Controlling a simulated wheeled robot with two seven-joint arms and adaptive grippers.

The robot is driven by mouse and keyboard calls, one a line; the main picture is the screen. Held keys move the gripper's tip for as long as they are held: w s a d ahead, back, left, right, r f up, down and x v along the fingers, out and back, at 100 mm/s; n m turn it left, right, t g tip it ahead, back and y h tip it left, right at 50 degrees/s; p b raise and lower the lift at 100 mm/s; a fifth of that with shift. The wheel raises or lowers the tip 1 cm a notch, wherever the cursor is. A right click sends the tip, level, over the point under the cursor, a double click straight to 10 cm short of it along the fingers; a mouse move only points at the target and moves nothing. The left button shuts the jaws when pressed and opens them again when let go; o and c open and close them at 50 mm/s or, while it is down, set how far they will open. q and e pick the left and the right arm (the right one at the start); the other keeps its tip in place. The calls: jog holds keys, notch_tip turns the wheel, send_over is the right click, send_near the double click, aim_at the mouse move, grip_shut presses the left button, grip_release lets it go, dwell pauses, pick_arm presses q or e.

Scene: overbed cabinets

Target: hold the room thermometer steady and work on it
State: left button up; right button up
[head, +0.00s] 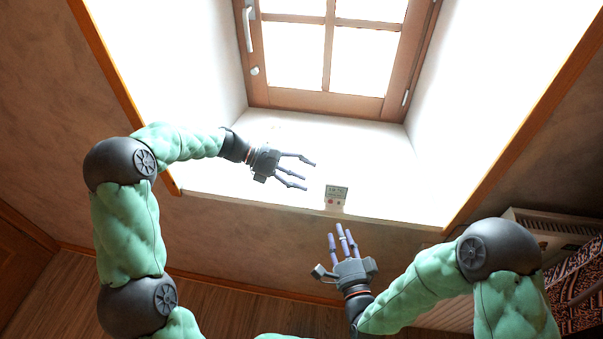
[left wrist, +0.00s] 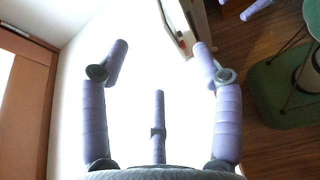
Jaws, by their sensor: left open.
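The room thermometer (head: 336,194) is a small pale device with a grey display and a red mark below it. It stands upright near the front edge of the white window sill. My left gripper (head: 305,175) is just left of it in the head view, fingers spread, empty and apart from it. My right gripper (head: 340,238) is below the sill edge, fingers extended upward, empty and apart from the thermometer.
The window sill (head: 285,185) is otherwise mostly clear, with bright walls on both sides. A wooden-framed window (head: 330,103) stands behind it. A white radiator (head: 545,228) is at the right, beside a patterned cloth (head: 580,280).

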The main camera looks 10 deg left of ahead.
aim_at(337, 188)
pick_arm(q)
jog(key=shift+w+d+f, duration=0.15)
jog(key=shift+d+f, duration=0.05)
jog(key=shift+d, duration=0.35)
jog(key=x, duration=0.9)
jog(key=shift+d+f, duration=0.1)
jog(key=shift+d, duration=0.25)
jog(key=c, duration=1.3)
pick_arm(e)
grip_shut()
